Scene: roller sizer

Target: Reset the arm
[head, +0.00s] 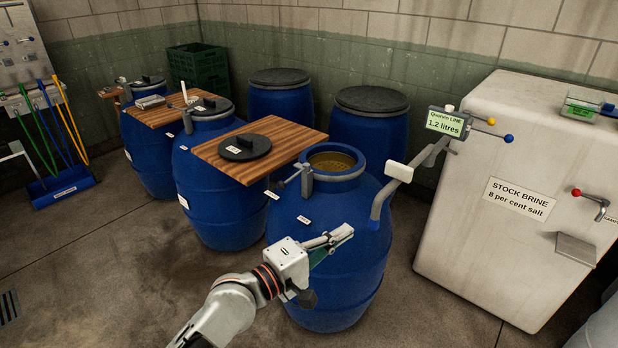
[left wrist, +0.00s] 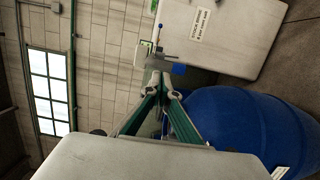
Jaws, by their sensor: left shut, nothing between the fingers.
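My left gripper (head: 342,234) is shut and empty in front of the open blue barrel (head: 335,265), its fingers pointing right. In the left wrist view its fingers (left wrist: 160,82) meet at the tips, with the blue barrel (left wrist: 250,125) to their right. A grey dispensing arm (head: 415,165) with a white block and a downturned end hangs at the barrel's right side. It reaches from a green display (head: 446,122) reading "1.2 litres", with yellow and blue knobs beside it. The barrel's mouth is open and shows a brownish content (head: 331,162). My right gripper is not in view.
A white tank (head: 490,240) labelled "STOCK BRINE" stands at the right with a red-knobbed lever (head: 590,200). A wooden board (head: 285,138) with a black lid (head: 245,147) lies behind left. Several other blue barrels stand behind.

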